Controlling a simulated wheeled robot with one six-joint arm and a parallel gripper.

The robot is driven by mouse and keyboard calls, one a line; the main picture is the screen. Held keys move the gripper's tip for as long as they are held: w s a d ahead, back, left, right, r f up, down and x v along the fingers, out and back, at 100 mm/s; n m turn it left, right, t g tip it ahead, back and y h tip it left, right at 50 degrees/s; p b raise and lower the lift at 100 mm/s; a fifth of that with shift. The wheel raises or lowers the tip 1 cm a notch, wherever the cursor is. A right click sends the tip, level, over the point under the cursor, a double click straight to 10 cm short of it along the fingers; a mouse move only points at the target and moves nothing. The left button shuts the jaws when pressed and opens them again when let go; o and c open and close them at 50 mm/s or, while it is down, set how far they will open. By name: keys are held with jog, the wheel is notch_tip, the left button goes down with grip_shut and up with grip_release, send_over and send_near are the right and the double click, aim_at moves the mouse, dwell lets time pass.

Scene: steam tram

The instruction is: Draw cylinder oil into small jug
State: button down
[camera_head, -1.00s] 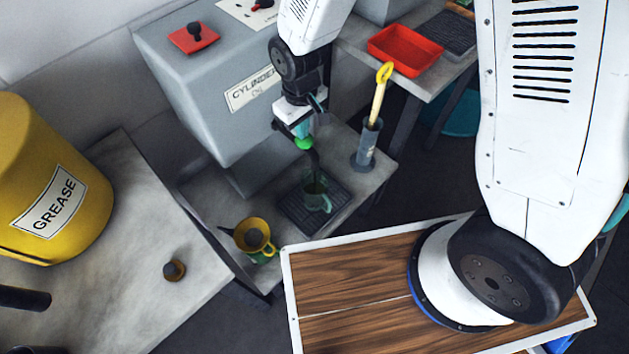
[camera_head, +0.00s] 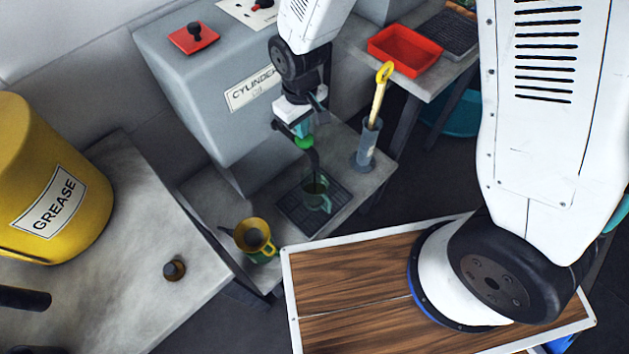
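The grey oil tank (camera_head: 205,95), labelled "CYLINDER" with the lower word hard to read, stands on a low grey bench. A small green jug (camera_head: 316,194) stands on a dark drip grid (camera_head: 290,214) in front of it. A dark spout (camera_head: 314,160) points down over the jug's mouth. My gripper (camera_head: 304,138) is at the green tap handle (camera_head: 303,143) just above the spout. The fingers are small and partly hidden by the wrist, so I cannot tell whether they are closed on the handle. The jug's inside looks dark; its oil level cannot be made out.
A yellow funnel (camera_head: 254,236) sits at the bench's front left. A grey holder (camera_head: 366,145) with a yellow-handled tool stands right of the grid. A red tray (camera_head: 405,50) lies on the right bench. A yellow grease drum (camera_head: 50,190) stands at left.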

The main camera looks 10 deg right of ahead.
jog(key=shift+r, duration=2.45)
notch_tip(320, 180, up, 6)
jog(key=s+d+r+m+t, duration=0.1)
jog(key=s+d+r+m, duration=0.5)
jog(key=s+d+r, duration=1.1)
jog(key=s+d, duration=0.2)
jog(key=d, duration=0.1)
jog(key=shift+s+d+r+m, duration=0.25)
jog(key=shift+d+m, duration=0.1)
jog(key=shift+m, duration=0.05)
